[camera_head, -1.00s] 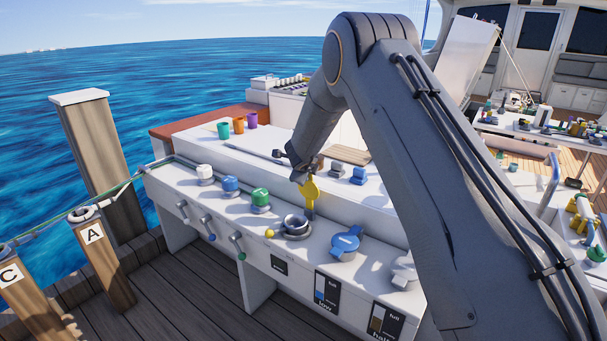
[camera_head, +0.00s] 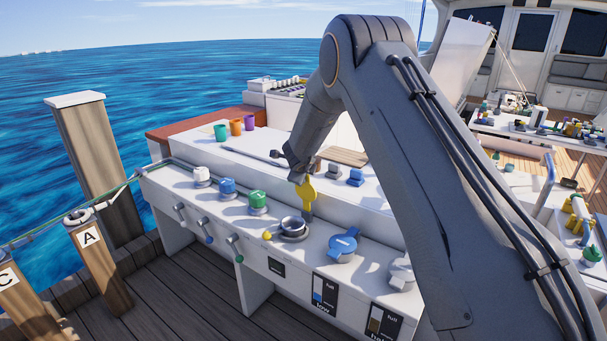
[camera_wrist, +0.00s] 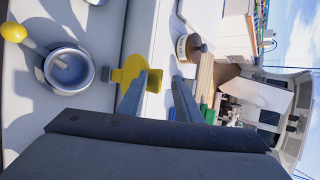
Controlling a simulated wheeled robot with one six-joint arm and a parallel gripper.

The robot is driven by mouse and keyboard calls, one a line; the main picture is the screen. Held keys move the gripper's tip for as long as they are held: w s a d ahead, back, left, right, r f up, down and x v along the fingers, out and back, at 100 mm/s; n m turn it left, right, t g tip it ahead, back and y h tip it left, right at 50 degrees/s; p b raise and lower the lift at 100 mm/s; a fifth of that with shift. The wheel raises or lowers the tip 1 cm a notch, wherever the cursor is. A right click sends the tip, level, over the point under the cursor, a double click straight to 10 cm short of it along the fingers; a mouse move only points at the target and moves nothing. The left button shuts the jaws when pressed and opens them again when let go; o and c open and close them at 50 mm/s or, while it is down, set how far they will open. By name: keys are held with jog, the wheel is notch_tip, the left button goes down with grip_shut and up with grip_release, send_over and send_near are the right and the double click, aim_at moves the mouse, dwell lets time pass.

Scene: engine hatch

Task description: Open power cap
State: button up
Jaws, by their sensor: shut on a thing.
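A yellow cap (camera_head: 307,190) with a grey lower part is in my gripper (camera_head: 302,178), just behind a round metal socket (camera_head: 292,228) on the white console. The cap is upright and apart from the socket's opening. In the wrist view, my gripper (camera_wrist: 157,88) is shut on the yellow cap (camera_wrist: 134,68), its two fingers spaced around part of it. The socket (camera_wrist: 69,69) is uncovered to the left, with a grey piece inside. A yellow ball-ended lever (camera_head: 267,236) sticks out beside the socket. My gripper's tips are partly hidden in the head view.
White, blue (camera_head: 227,187) and green (camera_head: 257,201) caps stand left on the console. A blue round cap (camera_head: 344,243) sits right of the socket. Small levers line the console front. Coloured cups (camera_head: 236,127) stand on the shelf behind. Dock posts are at left.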

jog(key=shift+d+f, duration=0.15)
jog(key=shift+d, duration=0.1)
jog(key=b+v, duration=0.1)
jog(key=v, duration=0.7)
jog(key=shift+a, duration=0.25)
jog(key=shift+w, duration=0.1)
jog(key=s+d+n+g, duration=0.3)
jog(key=s+n, duration=0.5)
jog(key=s, duration=0.7)
jog(key=s+d+f+n+g+y, duration=0.1)
jog(key=s+d+n+g, duration=0.2)
jog(key=s+n, duration=0.5)
jog(key=s+d+f+n+g, duration=0.1)
jog(key=s+d+n+g, duration=0.2)
jog(key=s, duration=2.1)
jog(key=d+n, duration=0.2)
jog(key=n, duration=0.3)
jog(key=shift+s+y, duration=0.2)
jog(key=shift+y, duration=0.2)
jog(key=shift+w+f, duration=0.1)
jog(key=shift+f, duration=0.05)
